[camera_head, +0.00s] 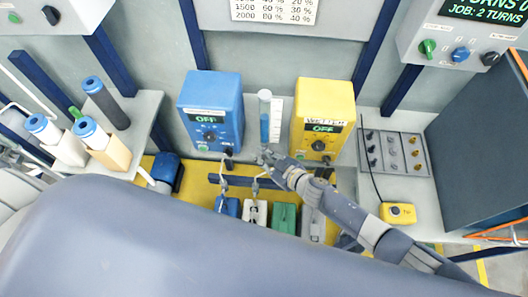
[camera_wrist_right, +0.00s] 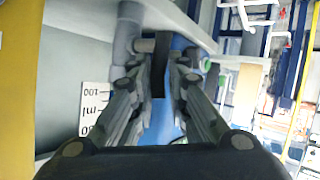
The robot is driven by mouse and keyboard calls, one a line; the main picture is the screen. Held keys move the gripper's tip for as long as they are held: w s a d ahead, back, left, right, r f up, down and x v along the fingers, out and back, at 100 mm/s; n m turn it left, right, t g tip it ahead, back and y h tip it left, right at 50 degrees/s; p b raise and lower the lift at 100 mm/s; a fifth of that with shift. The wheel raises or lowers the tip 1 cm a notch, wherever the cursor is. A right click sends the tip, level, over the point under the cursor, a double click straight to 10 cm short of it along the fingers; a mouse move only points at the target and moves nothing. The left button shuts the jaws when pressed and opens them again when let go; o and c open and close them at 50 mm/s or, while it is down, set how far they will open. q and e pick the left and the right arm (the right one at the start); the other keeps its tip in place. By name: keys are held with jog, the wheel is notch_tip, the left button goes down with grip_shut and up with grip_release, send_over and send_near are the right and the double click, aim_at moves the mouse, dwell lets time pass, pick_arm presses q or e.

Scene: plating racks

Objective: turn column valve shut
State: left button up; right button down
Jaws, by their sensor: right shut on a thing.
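The column (camera_head: 265,122) is a clear upright tube with blue liquid in it, between the blue box and the yellow box in the head view. My right gripper (camera_head: 268,157) is at the foot of this tube, its arm coming in from the lower right. In the right wrist view my right gripper (camera_wrist_right: 157,80) has its two fingers on either side of a dark valve handle (camera_wrist_right: 160,66) and is shut on it. A grey valve body (camera_wrist_right: 128,38) shows beside the handle. In the head view the gripper hides most of the valve. My left gripper is not in view.
A blue control box (camera_head: 211,110) and a yellow control box (camera_head: 322,118), both reading OFF, flank the column. Several small tanks stand below on a yellow surface. A yellow pendant (camera_head: 397,213) lies on the right bench. A white scale card (camera_wrist_right: 94,108) shows in the wrist view.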

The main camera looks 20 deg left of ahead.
jog(key=shift+w, duration=0.15)
dwell(0.4)
jog(key=c, duration=1.6)
grip_release()
jog(key=shift+o, duration=0.2)
jog(key=shift+d, duration=0.1)
jog(key=v, duration=0.8)
